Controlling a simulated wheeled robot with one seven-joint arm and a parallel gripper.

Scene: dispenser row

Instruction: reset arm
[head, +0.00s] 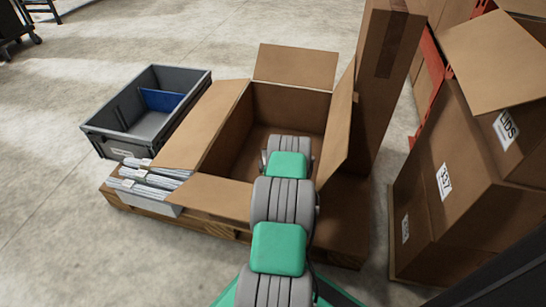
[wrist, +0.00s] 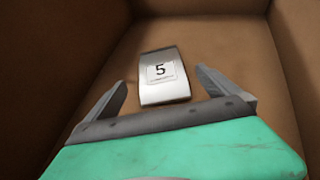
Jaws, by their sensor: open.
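My gripper (wrist: 160,92) is open in the wrist view, its two grey fingers spread apart with nothing between them. It points down into an open cardboard box (head: 221,122). A silver metal piece with a white label reading "5" (wrist: 163,76) lies on the box floor, just beyond the fingertips and apart from them. In the head view my arm reaches over the front of the box and hides the gripper and the silver piece.
The box stands on a wooden pallet (head: 222,229) beside a grey bin with a blue divider (head: 119,137) and stacked white packets (head: 150,187). A tall carton (head: 378,95) rises behind right. Labelled cartons (head: 470,190) stand at right. Concrete floor is clear at left.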

